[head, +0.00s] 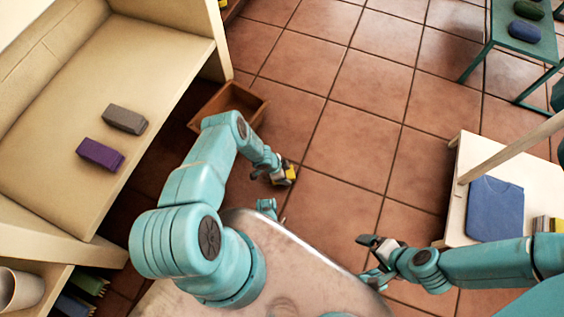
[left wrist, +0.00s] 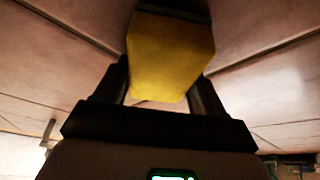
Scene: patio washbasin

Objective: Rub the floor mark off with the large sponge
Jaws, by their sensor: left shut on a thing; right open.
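A yellow sponge (head: 291,173) with a dark layer on one side is held low over the tiled floor, or against it; I cannot tell which. My left gripper (head: 279,177) is shut on it. In the left wrist view the sponge (left wrist: 170,58) fills the upper middle, between the two dark fingers. I see no floor mark in either view; the sponge, the gripper or my body may cover it. My right gripper (head: 366,260) is open and empty, low in the head view, right of my body.
A wooden box (head: 258,101) stands on the floor beyond my left gripper. A cream bench (head: 60,120) at left carries a grey block (head: 125,119) and a purple block (head: 100,155). A pale low table (head: 470,150) with a blue cloth (head: 495,208) stands right. Middle floor tiles (head: 345,140) are clear.

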